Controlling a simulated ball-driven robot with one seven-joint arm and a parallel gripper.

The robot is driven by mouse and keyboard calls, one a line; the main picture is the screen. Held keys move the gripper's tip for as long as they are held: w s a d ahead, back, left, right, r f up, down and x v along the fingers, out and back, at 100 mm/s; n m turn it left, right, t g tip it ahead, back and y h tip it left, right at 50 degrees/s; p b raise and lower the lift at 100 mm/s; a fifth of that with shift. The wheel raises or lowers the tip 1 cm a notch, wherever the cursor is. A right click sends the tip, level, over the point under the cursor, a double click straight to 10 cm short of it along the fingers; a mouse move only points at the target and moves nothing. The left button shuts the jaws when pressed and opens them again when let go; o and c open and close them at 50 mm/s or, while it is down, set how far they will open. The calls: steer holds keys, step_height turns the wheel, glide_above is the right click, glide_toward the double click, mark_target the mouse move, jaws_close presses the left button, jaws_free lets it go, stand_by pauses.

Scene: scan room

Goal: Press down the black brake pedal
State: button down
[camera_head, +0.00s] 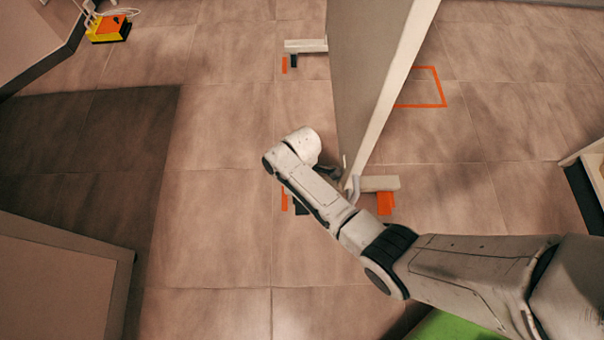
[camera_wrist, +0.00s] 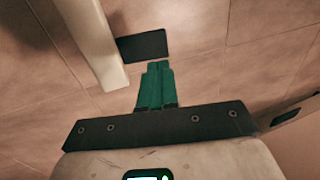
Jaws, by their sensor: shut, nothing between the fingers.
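The black brake pedal (camera_wrist: 143,46) is a flat dark rectangle beside a pale foot bar in the wrist view. In the camera_head view a small part of the black pedal (camera_head: 301,208) shows near the arm's edge; the arm covers some of its surroundings. My gripper (camera_wrist: 158,66) has teal fingers pressed together with nothing between them. The fingertips lie just below the pedal's lower edge in the wrist view, seemingly above the floor; I cannot tell whether they touch the pedal. The fingers are hidden in the camera_head view.
A tall pale panel (camera_head: 362,60) stands on foot bars, with an orange piece (camera_head: 385,203) by the near one. Another foot bar (camera_head: 305,46) has black and orange pieces at the far end. A yellow-orange box (camera_head: 110,27) sits top left. Floor left of the arm is clear.

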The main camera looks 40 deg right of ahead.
mark_target(302, 211)
steer(key=b+x, duration=0.3)
steer(key=x, duration=0.4)
steer(key=shift+s, duration=0.1)
steer(key=shift+s+a+f+t+h+p, duration=0.3)
steer(key=shift+t+h+p, duration=0.2)
steer(key=shift+t, duration=0.2)
steer(key=shift+s+f+t+h, duration=0.25)
steer(key=shift+f+t+h, duration=0.15)
steer(key=shift+f+t, duration=0.2)
steer(key=shift+w, duration=0.15)
steer(key=shift+r, duration=0.1)
steer(key=shift+r+p, duration=0.75)
steer(key=shift+p, duration=0.2)
